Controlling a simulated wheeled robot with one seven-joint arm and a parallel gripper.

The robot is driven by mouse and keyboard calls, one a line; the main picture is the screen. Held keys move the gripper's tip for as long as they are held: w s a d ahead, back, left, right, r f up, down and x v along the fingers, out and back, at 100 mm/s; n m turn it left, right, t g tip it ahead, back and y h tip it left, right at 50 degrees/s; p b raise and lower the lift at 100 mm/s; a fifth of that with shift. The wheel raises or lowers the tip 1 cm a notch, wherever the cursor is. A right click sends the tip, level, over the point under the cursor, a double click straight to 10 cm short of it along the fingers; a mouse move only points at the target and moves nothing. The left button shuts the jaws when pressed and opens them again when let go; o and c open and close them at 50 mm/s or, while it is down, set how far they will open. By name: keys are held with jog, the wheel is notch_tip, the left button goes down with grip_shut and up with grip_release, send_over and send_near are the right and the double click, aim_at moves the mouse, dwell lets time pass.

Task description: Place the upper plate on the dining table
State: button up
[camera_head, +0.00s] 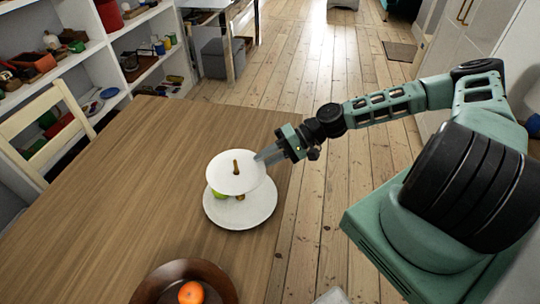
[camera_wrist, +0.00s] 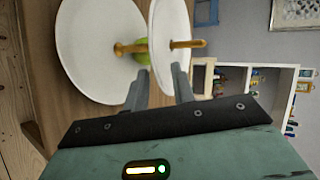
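A white two-tier stand is on the wooden dining table (camera_head: 130,170). Its round upper plate (camera_head: 222,178) sits above the wider lower plate (camera_head: 250,212), with a brown post through the middle. A green apple (camera_head: 219,194) shows between the plates, mostly hidden. My gripper (camera_head: 259,158) is at the right rim of the upper plate. In the wrist view, my gripper (camera_wrist: 160,68) is open, its fingers apart on either side of the upper plate (camera_wrist: 170,35). The lower plate (camera_wrist: 90,45) lies beyond the left finger. Firm contact cannot be told.
A brown bowl (camera_head: 150,285) with an orange (camera_head: 191,292) stands at the table's near edge. A wooden chair (camera_head: 45,115) stands at the left by white shelves (camera_head: 110,60). The table left of the stand is clear.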

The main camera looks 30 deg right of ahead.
jog(key=shift+f, duration=0.15)
jog(key=shift+d+b, duration=0.3)
jog(key=shift+d, duration=0.05)
jog(key=b+v, duration=0.4)
jog(key=v, duration=1.2)
jog(key=s+a+n+g+h, duration=0.3)
jog(key=a+g+h, duration=0.1)
jog(key=a, duration=0.5)
jog(key=s+a+n+g+h, duration=0.3)
jog(key=a+g, duration=0.1)
jog(key=a, duration=0.4)
jog(key=s+a+r+n+t+h, duration=0.4)
jog(key=s+a+r+h, duration=0.1)
jog(key=s+a+r, duration=0.6)
jog(key=shift+s+a+n+t, duration=0.25)
jog(key=shift+a+n+t, duration=0.05)
jog(key=shift+a, duration=0.3)
jog(key=shift+o, duration=0.3)
